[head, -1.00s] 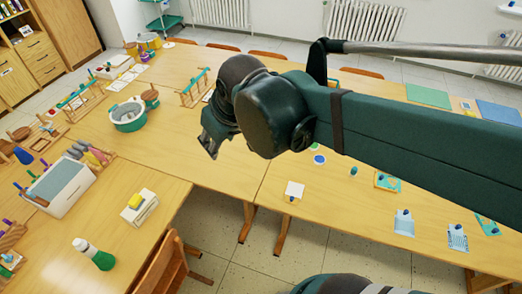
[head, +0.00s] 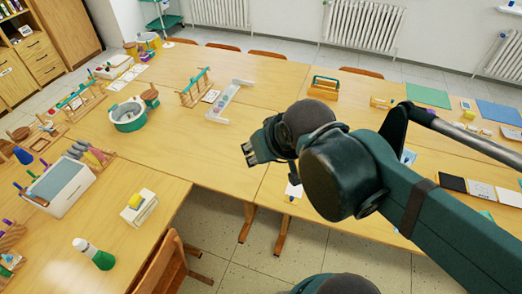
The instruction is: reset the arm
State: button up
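My gripper (head: 249,153) is at the end of my dark green arm, in the middle of the head view. It hangs above the long wooden table (head: 225,160), near the inner corner where the tables meet. Its fingertips point left. The fingers are small and dark here, so I cannot tell how far apart they are. No object shows in the gripper. My arm reaches in from the right edge and hides part of the right-hand table.
A clear-and-white rack (head: 229,101) and a wooden rack (head: 195,88) stand behind my gripper. A green-and-white bowl (head: 128,116) is left. A wooden carrier (head: 324,87) stands at the back. A white card (head: 294,188) lies just below my arm. The tabletop left of my gripper is bare.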

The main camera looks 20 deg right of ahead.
jog(key=shift+f, duration=0.1)
notch_tip(320, 180, down, 5)
jog(key=b, duration=0.4)
jog(key=shift+r+b, duration=0.2)
jog(key=shift+b, duration=0.2)
dwell(0.9)
